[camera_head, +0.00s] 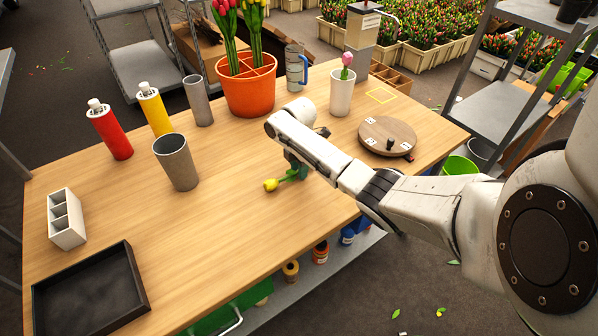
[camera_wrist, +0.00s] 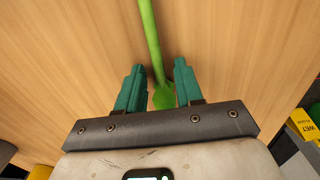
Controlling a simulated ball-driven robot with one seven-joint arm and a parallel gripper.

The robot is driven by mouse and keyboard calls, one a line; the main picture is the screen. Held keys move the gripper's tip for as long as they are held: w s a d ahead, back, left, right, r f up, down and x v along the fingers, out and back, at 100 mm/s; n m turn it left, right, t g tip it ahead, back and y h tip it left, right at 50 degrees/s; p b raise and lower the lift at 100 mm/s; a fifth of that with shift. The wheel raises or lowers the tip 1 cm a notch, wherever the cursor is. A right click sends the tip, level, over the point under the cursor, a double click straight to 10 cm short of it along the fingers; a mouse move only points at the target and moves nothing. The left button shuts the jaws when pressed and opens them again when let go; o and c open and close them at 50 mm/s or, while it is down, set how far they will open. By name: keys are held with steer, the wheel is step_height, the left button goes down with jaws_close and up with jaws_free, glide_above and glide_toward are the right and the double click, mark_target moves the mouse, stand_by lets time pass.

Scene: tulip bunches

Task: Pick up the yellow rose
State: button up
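The yellow flower (camera_head: 271,184), which looks like a tulip, lies on the wooden table with its head pointing left and its green stem running right under my gripper. In the wrist view its green stem (camera_wrist: 150,40) and a leaf run between the two teal fingers of my gripper (camera_wrist: 158,76); the flower head is out of that view. My gripper is also seen in the head view (camera_head: 296,170), low over the stem. The fingers stand apart, with gaps on both sides of the stem.
An orange pot (camera_head: 249,96) of tulips, a white vase (camera_head: 342,93) with a pink flower and a round turntable (camera_head: 375,133) stand beyond my arm. A grey cup (camera_head: 176,162) and a black tray (camera_head: 92,290) are left.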

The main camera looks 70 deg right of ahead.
jaws_close()
stand_by(0.8)
